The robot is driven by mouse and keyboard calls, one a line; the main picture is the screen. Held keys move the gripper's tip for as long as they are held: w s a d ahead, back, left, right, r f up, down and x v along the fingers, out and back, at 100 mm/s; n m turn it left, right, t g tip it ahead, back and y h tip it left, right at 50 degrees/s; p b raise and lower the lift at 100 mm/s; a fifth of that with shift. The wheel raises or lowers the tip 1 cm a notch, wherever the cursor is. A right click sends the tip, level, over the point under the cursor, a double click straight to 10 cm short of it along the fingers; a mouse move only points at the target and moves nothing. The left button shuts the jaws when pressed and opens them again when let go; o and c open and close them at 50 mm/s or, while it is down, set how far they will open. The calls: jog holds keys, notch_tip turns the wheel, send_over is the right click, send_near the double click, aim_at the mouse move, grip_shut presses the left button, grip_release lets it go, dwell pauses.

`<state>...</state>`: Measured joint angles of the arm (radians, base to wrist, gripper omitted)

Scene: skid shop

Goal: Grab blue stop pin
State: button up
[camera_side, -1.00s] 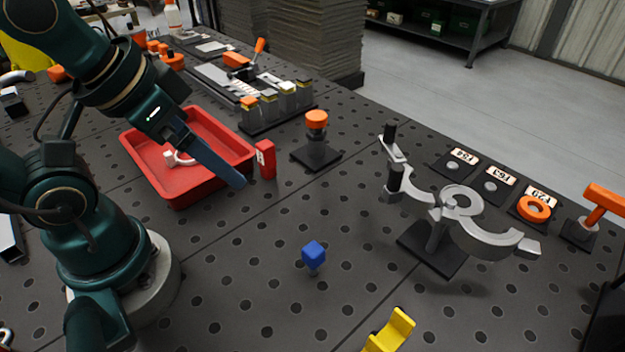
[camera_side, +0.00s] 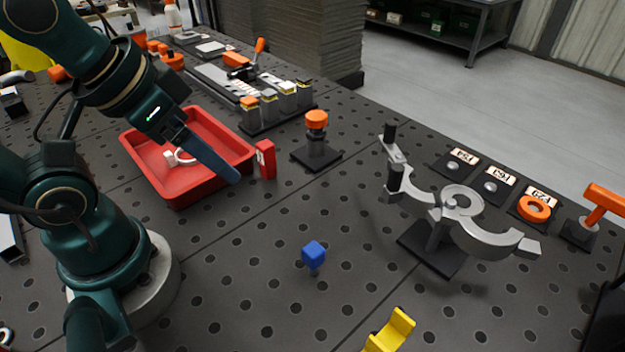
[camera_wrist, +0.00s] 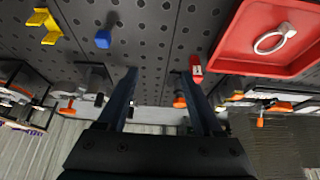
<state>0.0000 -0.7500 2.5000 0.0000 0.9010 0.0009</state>
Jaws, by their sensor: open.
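The blue stop pin (camera_side: 313,254) stands upright in the perforated table, its cube-shaped blue head above a short shank. It also shows in the wrist view (camera_wrist: 103,39), left of the fingers. My gripper (camera_side: 232,177) is above the table at the right end of the red tray, up and to the left of the pin and well apart from it. In the wrist view the two fingers of my gripper (camera_wrist: 161,75) are spread with nothing between them. In the side view the fingers overlap.
A red tray (camera_side: 232,152) holding a pale ring-shaped part lies behind my gripper, with a red block (camera_side: 266,160) beside it. An orange-topped post (camera_side: 317,140) stands behind. A grey metal fixture (camera_side: 440,225) stands right of the pin, a yellow bracket (camera_side: 391,331) in front. Table around the pin is clear.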

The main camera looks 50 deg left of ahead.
jog(key=n+g+h, duration=0.7)
jog(key=n+h, duration=0.4)
jog(key=n, duration=0.1)
send_over(307, 247)
jog(key=a, duration=0.2)
notch_tip(307, 247, down, 6)
jog(key=f+n+h, duration=0.1)
jog(key=a+f+n+t, duration=0.1)
jog(key=f+n, duration=0.1)
jog(key=w+f+n+h, duration=0.1)
jog(key=f+n, duration=0.1)
jog(key=shift+a+h, duration=0.3)
jog(key=shift+s+a+f+n, duration=0.2)
jog(key=shift+f+n, duration=0.2)
jog(key=shift+f, duration=0.2)
jog(key=shift+d+f, duration=0.1)
jog(key=shift+x, duration=2.45)
